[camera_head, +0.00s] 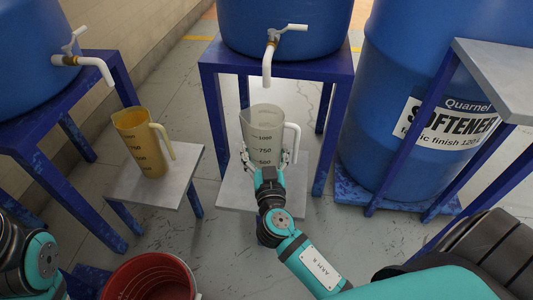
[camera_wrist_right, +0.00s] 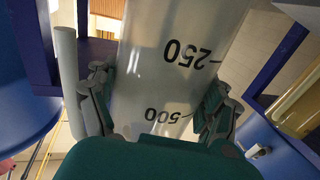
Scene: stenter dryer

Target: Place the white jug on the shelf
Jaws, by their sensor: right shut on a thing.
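The white jug (camera_head: 262,128) is translucent with black volume marks and a white handle on its right side in the head view. My right gripper (camera_head: 266,160) is shut around the jug's lower body from the front. In the right wrist view the jug (camera_wrist_right: 170,75) fills the middle, with a finger on each side. The jug looks upright below the white tap of the middle blue tank. A low grey shelf (camera_head: 235,197) lies under and behind it; I cannot tell whether the jug touches it. My left gripper is outside the view.
A yellow jug (camera_head: 142,145) stands on a small grey stand (camera_head: 180,185) to the left. Blue tanks (camera_head: 285,25) with taps rest on blue frames. A softener barrel (camera_head: 400,110) and a grey-topped stand (camera_head: 500,70) are at right. A red bucket (camera_head: 150,278) sits front left.

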